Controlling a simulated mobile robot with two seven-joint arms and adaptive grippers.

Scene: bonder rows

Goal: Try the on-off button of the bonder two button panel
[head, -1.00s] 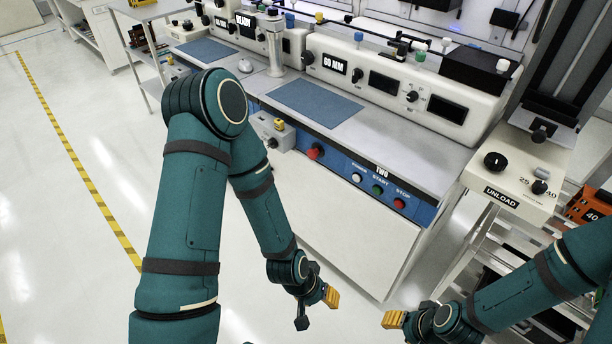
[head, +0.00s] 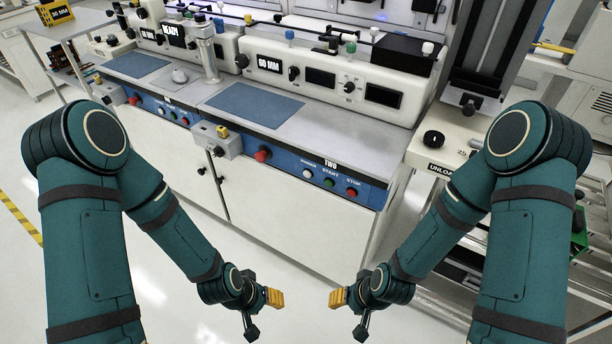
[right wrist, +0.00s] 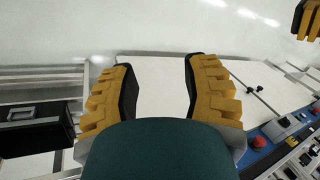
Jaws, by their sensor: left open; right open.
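The bonder two button panel (head: 272,161) is a blue strip along the bench's front edge, marked TWO. On it sit a white button (head: 306,173), a green button (head: 329,183) marked START and a red button (head: 352,192) marked STOP. The label over the white button is too small to read surely. My left gripper (head: 275,297) is open and empty, low in front of the cabinet. My right gripper (head: 338,298) is open and empty, facing it; its spread yellow fingers also show in the right wrist view (right wrist: 160,95). Both are apart from the panel.
A red knob (head: 263,154) and a grey box with a yellow top (head: 217,138) stick out left of the buttons. A blue mat (head: 255,105) lies on the bench. The UNLOAD unit (head: 425,155) stands to the right. Clear floor lies before the white cabinet (head: 285,215).

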